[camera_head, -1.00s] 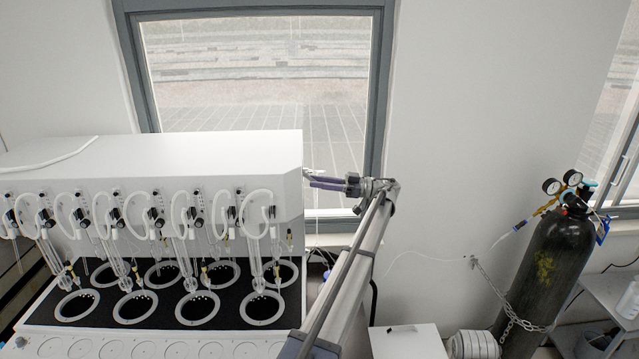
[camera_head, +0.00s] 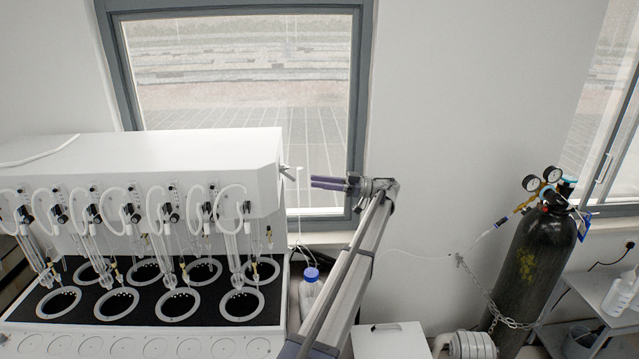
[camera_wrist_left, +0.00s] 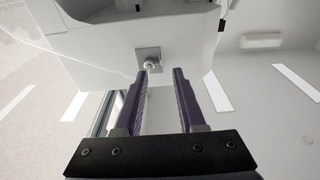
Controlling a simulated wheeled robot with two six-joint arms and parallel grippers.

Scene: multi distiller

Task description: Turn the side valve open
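The side valve (camera_head: 287,172) is a small metal fitting on the right side wall of the white distiller (camera_head: 210,150). In the left wrist view the valve (camera_wrist_left: 150,63) sits on a square plate, just beyond the fingertips and nearer the left finger. My left gripper (camera_head: 313,183) has purple fingers pointing left at the valve, with a visible gap between them. The left wrist view shows the gripper (camera_wrist_left: 161,72) open, with nothing between its fingers. The valve's handle is too small to read clearly. My right gripper is in neither view.
A white bottle with a blue cap (camera_head: 311,274) stands below, beside the distiller. A chained black gas cylinder (camera_head: 538,262) stands at the right. A white box (camera_head: 388,341) is at the bottom. A window (camera_head: 240,90) lies behind; air around the valve looks free.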

